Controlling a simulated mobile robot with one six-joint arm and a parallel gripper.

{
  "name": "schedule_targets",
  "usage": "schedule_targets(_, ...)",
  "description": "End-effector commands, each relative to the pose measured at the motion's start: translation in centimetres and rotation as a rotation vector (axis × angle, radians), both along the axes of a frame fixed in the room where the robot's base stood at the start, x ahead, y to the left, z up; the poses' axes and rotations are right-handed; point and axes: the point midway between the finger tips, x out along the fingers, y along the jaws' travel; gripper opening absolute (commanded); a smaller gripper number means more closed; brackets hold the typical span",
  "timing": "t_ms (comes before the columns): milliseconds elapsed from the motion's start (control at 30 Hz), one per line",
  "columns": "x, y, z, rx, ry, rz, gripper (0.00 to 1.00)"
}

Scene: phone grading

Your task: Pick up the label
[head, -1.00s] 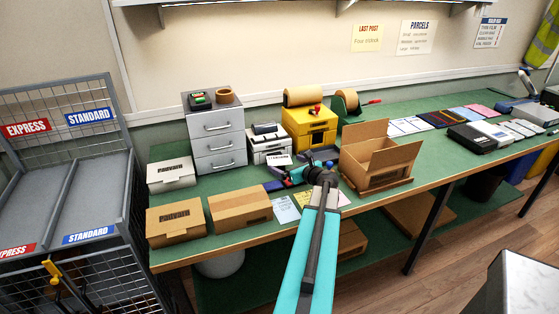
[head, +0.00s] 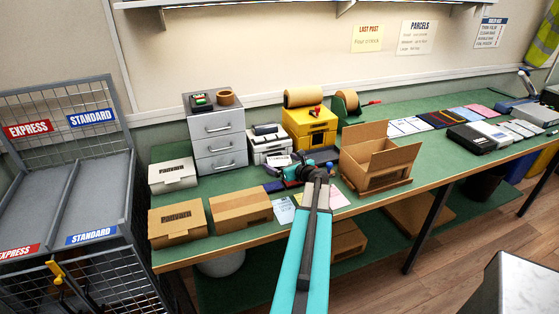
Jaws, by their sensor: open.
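A white label (head: 279,160) with dark print shows at the front of the white label printer (head: 269,142), which stands on the green bench between the grey drawers and the yellow unit. My gripper (head: 292,173) is just in front of the printer, slightly right of the label and apart from it as far as I can see. It is open, and I see nothing held in it. The fingertips are small and partly hidden by my own wrist.
An open cardboard box (head: 378,157) stands close on the right. A closed brown carton (head: 240,207) and white box (head: 172,174) are at left. Paper sheets (head: 284,210) lie under my arm. Grey drawers (head: 217,140) and a yellow unit (head: 309,130) stand behind.

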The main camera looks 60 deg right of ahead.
Motion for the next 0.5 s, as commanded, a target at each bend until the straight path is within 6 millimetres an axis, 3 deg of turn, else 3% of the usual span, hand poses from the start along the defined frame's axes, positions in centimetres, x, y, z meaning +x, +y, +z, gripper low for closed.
schedule_targets(200, 1.5, -0.7, -0.4, 0.0, -0.001, 0.0, 1.0)
schedule_targets(500, 1.6, -0.7, -0.5, 0.0, -0.001, -0.001, 1.0)
